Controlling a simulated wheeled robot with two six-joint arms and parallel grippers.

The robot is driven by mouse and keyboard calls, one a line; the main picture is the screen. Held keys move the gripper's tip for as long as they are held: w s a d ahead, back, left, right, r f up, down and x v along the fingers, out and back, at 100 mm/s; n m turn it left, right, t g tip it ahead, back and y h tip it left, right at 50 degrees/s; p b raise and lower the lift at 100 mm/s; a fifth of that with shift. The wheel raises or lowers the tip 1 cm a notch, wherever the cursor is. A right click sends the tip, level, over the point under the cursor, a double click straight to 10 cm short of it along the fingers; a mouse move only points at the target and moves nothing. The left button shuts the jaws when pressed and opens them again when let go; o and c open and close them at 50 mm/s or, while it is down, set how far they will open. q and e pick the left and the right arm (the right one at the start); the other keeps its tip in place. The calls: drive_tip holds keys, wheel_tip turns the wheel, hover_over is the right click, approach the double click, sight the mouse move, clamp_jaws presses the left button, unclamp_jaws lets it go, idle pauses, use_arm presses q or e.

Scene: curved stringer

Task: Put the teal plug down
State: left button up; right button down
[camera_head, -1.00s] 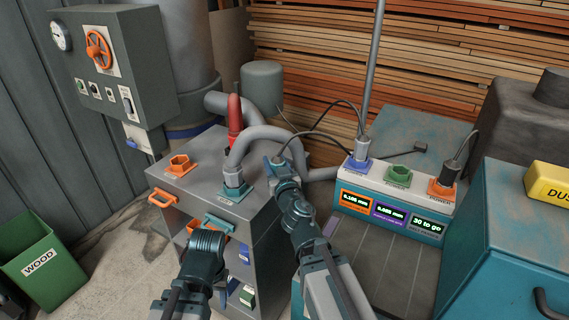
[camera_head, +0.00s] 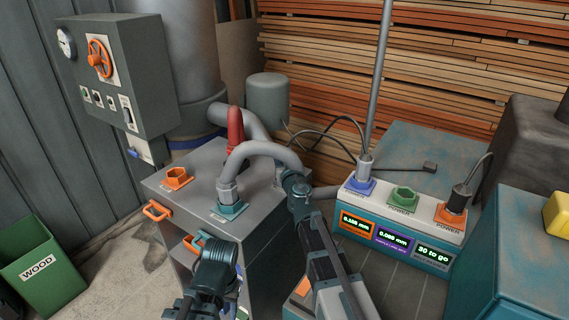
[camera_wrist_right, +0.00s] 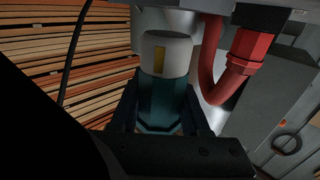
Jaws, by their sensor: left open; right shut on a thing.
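The teal plug (camera_wrist_right: 163,103) shows in the right wrist view, with a pale collar and a yellow mark above its teal body. My right gripper (camera_wrist_right: 163,118) is shut on it, one finger on each side. In the head view my right gripper (camera_head: 291,180) is by the right back edge of the grey cabinet (camera_head: 195,205), and the plug is mostly hidden there. My left gripper (camera_head: 218,258) is open in front of the cabinet; its fingertips are hard to make out. A teal socket (camera_head: 233,211) on the cabinet top has a grey hose end standing in it.
An orange socket (camera_head: 177,178) on the cabinet top is empty. A red hose (camera_head: 235,128) rises behind. To the right, a box with displays (camera_head: 398,232) carries blue, green and orange sockets. A green bin (camera_head: 40,258) stands at the left.

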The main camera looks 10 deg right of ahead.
drive_tip(key=shift+a+f+b, duration=0.1)
drive_tip(key=shift+f+b, duration=0.25)
drive_tip(key=shift+f, duration=0.1)
drive_tip(key=f+b, duration=0.2)
drive_tip(key=shift+d+f+b, duration=0.2)
drive_tip(key=shift+f+b, duration=0.15)
drive_tip(key=shift+f, duration=0.05)
drive_tip(key=shift+a, duration=0.1)
drive_tip(key=shift+r, duration=0.1)
drive_tip(key=shift+f, duration=0.2)
drive_tip(key=shift+c, duration=1.9)
unclamp_jaws()
